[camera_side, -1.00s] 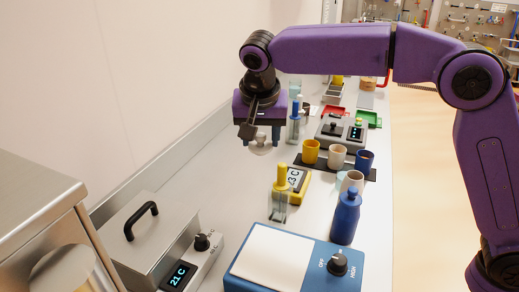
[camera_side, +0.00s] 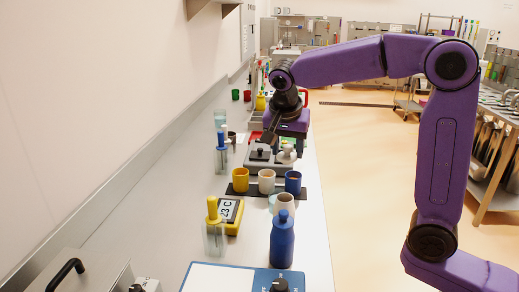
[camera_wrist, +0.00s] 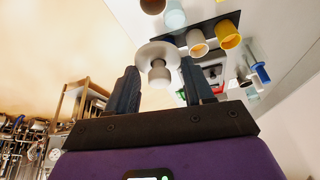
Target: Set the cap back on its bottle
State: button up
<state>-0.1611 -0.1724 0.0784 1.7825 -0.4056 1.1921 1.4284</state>
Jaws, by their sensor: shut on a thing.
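My gripper (camera_side: 287,146) is shut on a white cap (camera_side: 286,156), a round disc with a narrower stub. In the wrist view the cap (camera_wrist: 158,54) sits between the two dark fingers of my gripper (camera_wrist: 158,76), its stub toward the camera. In the side view it appears beyond the row of cups, by the grey control box, apart from the bench as far as I can tell. A blue bottle (camera_side: 282,245) stands upright nearer the side camera, with a narrow blue top. I cannot tell whether that is the bottle the cap belongs to.
A yellow cup (camera_side: 240,180), a white cup (camera_side: 266,182) and a blue cup (camera_side: 293,182) stand on a dark strip. A grey control box (camera_side: 262,157) is behind them. A yellow-topped vial (camera_side: 213,235) and a yellow meter (camera_side: 230,213) are at left. The bench's right edge is close.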

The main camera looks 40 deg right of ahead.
send_over(286, 197)
jog(key=s+a, duration=0.1)
jog(key=a, duration=0.1)
notch_tip(286, 197, down, 6)
jog(key=shift+d+f, duration=0.15)
jog(key=shift+f, duration=0.9)
jog(key=shift+d+f, duration=0.1)
jog(key=shift+f, duration=0.95)
jog(key=shift+f, duration=0.6)
jog(key=o, duration=1.4)
jog(key=shift+o, duration=0.2)
notch_tip(286, 197, up, 6)
jog(key=shift+s, duration=0.1)
